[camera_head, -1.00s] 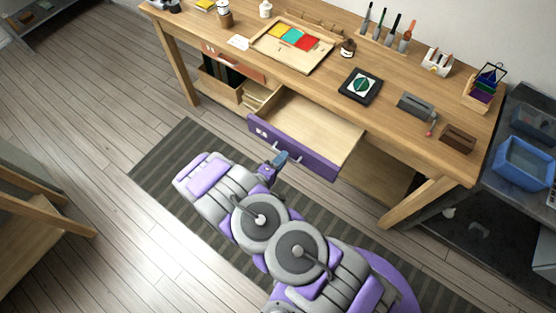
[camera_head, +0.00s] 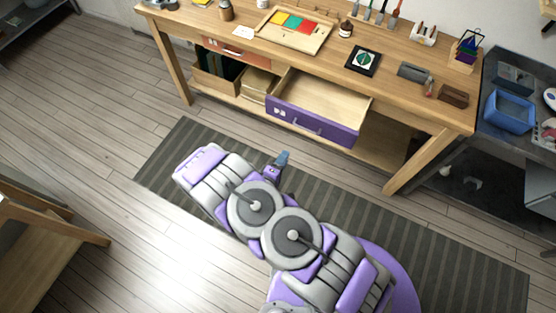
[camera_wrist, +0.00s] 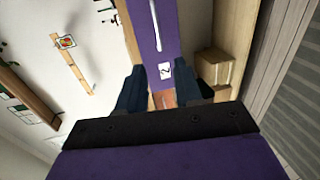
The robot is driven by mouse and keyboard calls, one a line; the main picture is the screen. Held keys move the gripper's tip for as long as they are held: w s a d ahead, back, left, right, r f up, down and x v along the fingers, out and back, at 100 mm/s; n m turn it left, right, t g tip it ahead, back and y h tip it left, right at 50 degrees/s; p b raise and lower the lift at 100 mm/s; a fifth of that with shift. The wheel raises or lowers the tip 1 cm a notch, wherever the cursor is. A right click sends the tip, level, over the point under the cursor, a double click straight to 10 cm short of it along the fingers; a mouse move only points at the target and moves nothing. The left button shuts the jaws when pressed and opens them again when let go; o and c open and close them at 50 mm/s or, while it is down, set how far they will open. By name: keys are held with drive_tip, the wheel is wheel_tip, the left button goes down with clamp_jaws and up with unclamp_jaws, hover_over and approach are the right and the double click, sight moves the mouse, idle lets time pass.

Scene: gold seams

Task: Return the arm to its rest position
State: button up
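My arm (camera_head: 275,225) is folded in grey and purple links over the striped mat. My gripper (camera_head: 283,157) is at its far end, in front of the open purple drawer (camera_head: 310,122) and apart from its handle. In the wrist view my gripper (camera_wrist: 161,72) shows two dark blue fingers spread apart with nothing held between them. Beyond them is the purple drawer front (camera_wrist: 152,48) with a pale handle and a label reading 2.
The drawer sticks out of the wooden workbench (camera_head: 385,85), and its visible inside looks empty. A shelf with a blue bin (camera_head: 508,112) stands right of the bench. A wooden piece of furniture (camera_head: 40,235) is at the left. The striped mat (camera_head: 180,145) and floor around are clear.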

drive_tip(key=w+a+r+m+g+y, duration=0.4)
drive_tip(key=a+r+m+g, duration=0.1)
drive_tip(key=m+g, duration=0.1)
wheel_tip(320, 180, up, 14)
drive_tip(key=s+a+m+g+y, duration=0.2)
drive_tip(key=s+m+g+y, duration=0.1)
drive_tip(key=g+y, duration=0.1)
drive_tip(key=s+d+r+m+g, duration=0.1)
drive_tip(key=s+d+r+g, duration=0.2)
drive_tip(key=s+d+r, duration=0.8)
drive_tip(key=s+d+r+m+g+h, duration=0.1)
drive_tip(key=s+d+r+m, duration=0.1)
drive_tip(key=s+d+r, duration=0.2)
drive_tip(key=s+d+r+m+g+h, duration=0.1)
drive_tip(key=s+d+r, duration=0.3)
drive_tip(key=s+d, duration=0.5)
drive_tip(key=s+g, duration=0.1)
drive_tip(key=s, duration=0.5)
drive_tip(key=shift+s+d+r+m, duration=0.15)
drive_tip(key=shift+d+r+m, duration=0.1)
drive_tip(key=shift+d+m, duration=0.15)
